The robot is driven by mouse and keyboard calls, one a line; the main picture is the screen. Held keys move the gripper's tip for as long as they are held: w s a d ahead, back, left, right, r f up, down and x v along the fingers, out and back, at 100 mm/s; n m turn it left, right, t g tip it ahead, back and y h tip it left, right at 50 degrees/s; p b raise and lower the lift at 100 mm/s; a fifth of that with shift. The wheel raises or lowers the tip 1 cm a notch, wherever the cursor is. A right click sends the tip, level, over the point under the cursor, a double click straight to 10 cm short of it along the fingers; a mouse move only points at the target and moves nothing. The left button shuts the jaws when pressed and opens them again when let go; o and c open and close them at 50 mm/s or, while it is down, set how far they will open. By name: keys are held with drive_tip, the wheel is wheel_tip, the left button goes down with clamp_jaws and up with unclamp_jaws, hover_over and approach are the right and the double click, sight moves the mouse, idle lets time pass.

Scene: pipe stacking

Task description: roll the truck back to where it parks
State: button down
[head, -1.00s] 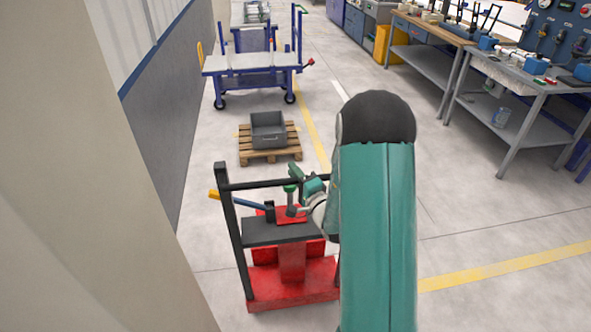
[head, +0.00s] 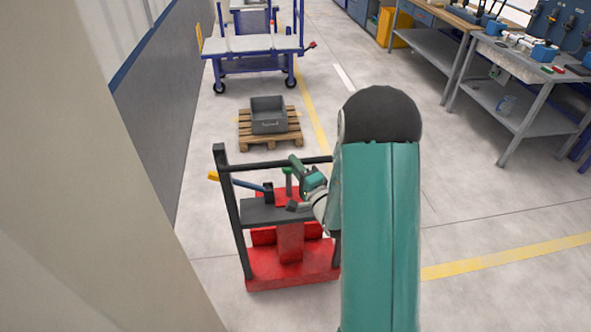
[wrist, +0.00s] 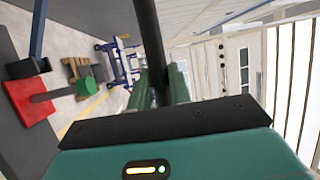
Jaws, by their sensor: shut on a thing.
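The truck is a small cart with a red base (head: 291,268), black uprights and a black top handle bar (head: 255,167). It stands upright on the floor in front of my body. In the head view, my gripper (head: 312,178) is at the right part of the handle bar, partly hidden by my green arm. In the wrist view, the black bar (wrist: 150,35) runs down between the two green fingers (wrist: 165,85), which are shut on it. The truck's red part and a green knob (wrist: 87,84) show at the left of the wrist view.
A grey bin (head: 268,115) on a wooden pallet (head: 270,138) sits beyond the truck. A blue trolley (head: 255,55) stands farther back. A wall runs along the left and a beige pillar (head: 70,200) is close. Workbenches (head: 520,70) line the right; the floor between is clear.

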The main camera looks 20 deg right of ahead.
drive_tip(key=shift+s+a+r, duration=0.25)
drive_tip(key=shift+s+r, duration=0.05)
drive_tip(key=shift+s, duration=0.25)
drive_tip(key=shift+s+a+r, duration=0.25)
drive_tip(key=shift+s, duration=0.25)
drive_tip(key=c, duration=1.7)
unclamp_jaws()
drive_tip(key=shift+w+f, duration=0.25)
drive_tip(key=shift+w, duration=0.1)
drive_tip(key=shift+c, duration=0.2)
drive_tip(key=o, duration=0.4)
drive_tip(key=shift+s+r, duration=0.4)
drive_tip(key=shift+s, duration=0.45)
drive_tip(key=shift+o, duration=0.2)
drive_tip(key=shift+w+f, duration=0.25)
drive_tip(key=shift+f, duration=0.1)
